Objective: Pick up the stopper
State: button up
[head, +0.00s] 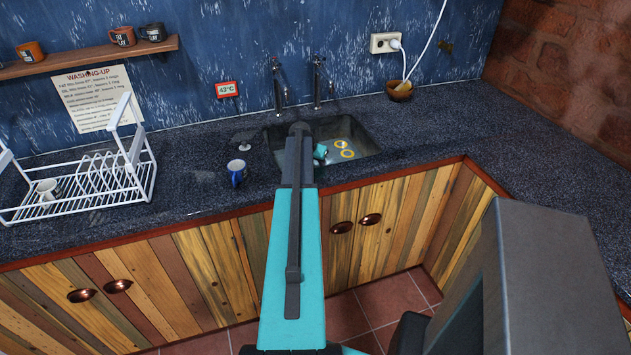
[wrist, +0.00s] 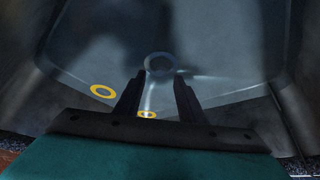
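A small pale knob on a dark disc, which looks like the stopper (head: 245,146), sits on the dark counter left of the sink (head: 372,143) in the head view. It does not show in the wrist view. My gripper (wrist: 160,80) points down over the sink basin in the wrist view. Its two dark fingers are apart, with no object clearly held between them. A round drain (wrist: 160,64) lies beyond the fingertips on the basin floor.
Yellow rings (head: 347,154) lie in the sink, one near the left finger (wrist: 103,92). A white dish rack (head: 100,180) with a cup is at left.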

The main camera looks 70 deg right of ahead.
jog(key=p+x, duration=0.1)
jog(key=x, duration=0.1)
jog(key=shift+d+f, duration=0.3)
jog(key=shift+d, duration=0.05)
jog(key=shift+d+f, duration=0.3)
jog(key=shift+f, duration=0.4)
grip_shut()
